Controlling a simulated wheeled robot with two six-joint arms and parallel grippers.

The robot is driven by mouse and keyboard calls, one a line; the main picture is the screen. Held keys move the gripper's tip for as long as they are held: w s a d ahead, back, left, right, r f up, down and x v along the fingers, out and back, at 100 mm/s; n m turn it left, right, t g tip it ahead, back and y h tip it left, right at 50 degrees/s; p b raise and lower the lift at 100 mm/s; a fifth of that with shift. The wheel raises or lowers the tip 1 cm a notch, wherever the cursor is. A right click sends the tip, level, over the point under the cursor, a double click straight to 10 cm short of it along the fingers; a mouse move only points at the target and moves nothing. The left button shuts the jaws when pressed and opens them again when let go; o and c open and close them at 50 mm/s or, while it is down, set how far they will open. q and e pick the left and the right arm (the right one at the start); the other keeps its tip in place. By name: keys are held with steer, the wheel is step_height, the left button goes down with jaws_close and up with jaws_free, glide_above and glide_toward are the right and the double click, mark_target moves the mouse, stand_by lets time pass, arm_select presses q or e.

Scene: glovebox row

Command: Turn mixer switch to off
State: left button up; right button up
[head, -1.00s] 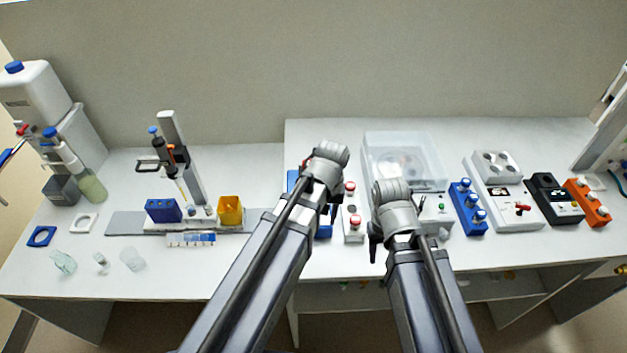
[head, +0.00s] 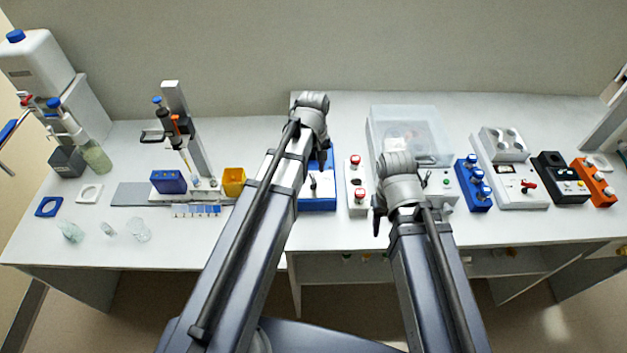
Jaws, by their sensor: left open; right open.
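A blue device (head: 318,203) with a pale panel and a small dark upright lever (head: 313,181) stands at the bench middle, partly hidden by my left arm. A white device with several round wells (head: 510,188) stands further right and has a red lever (head: 528,185). No readable label tells which one is the mixer. My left gripper (head: 323,157) is open above the blue device's back part, with its fingers pointing down. No contact with the lever shows. My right gripper (head: 378,218) is open in front of the clear-lidded device (head: 410,125), apart from both levers.
A white block with red-capped vials (head: 357,205) stands between my grippers. Blue (head: 475,192) and orange (head: 597,190) vial racks and a black device (head: 556,178) stand right. A pipette stand (head: 187,125) and yellow cup (head: 234,182) stand left. Bare bench lies along the front edge.

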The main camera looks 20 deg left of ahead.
mark_target(313, 178)
arm_select(q)
steer(key=shift+f+b, duration=1.45)
steer(key=shift+f, duration=0.5)
steer(key=shift+c, duration=0.4)
jaws_close()
